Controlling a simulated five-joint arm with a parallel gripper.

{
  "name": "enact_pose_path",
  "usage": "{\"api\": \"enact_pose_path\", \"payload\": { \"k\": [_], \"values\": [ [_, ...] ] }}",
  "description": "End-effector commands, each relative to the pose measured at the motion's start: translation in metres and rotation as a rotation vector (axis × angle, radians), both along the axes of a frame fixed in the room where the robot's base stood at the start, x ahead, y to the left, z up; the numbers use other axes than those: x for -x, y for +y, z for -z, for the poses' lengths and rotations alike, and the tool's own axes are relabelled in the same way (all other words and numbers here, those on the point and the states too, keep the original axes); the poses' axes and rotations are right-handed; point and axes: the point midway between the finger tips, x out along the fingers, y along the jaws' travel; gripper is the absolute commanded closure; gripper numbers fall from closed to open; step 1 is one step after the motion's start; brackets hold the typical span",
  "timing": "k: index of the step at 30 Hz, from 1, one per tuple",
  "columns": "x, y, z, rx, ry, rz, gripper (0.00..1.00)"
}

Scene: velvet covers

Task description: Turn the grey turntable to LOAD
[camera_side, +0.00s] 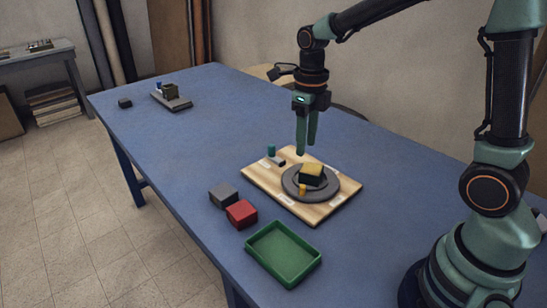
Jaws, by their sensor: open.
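The grey turntable (331,191) is a round disc on a pale wooden board (262,182) on the blue table. A block with a yellow top and dark sides (312,173) sits on the disc. A small yellow peg (302,189) stands at the disc's near edge. White labels lie on the board around the disc, such as one at the front (287,200); their words are too small to read, so I cannot tell which is LOAD. My gripper (306,148) points down above the board's far side, behind the block. It is open and empty, its fingers seen nearly edge-on.
A teal cylinder (271,150) and a small dark-and-light piece (278,161) are at the board's far left. A grey box (223,195), a red box (241,214) and a green tray (283,253) stand in front.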

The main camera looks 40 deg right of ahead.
Motion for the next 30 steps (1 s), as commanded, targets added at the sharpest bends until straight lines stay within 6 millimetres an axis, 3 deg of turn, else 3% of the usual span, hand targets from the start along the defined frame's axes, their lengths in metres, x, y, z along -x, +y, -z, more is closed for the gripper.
{"api": "enact_pose_path", "payload": {
  "k": [5, 18, 24, 30],
  "values": [
    [0.0, 0.0, 0.001, 0.001, 0.001, -0.286, 0.51],
    [0.0, 0.0, 0.002, 0.001, 0.002, -1.262, 0.51],
    [0.0, 0.0, 0.003, 0.001, 0.002, -1.485, 0.51],
    [0.0, 0.0, 0.012, -0.001, 0.003, -1.526, 0.51]
  ]
}}
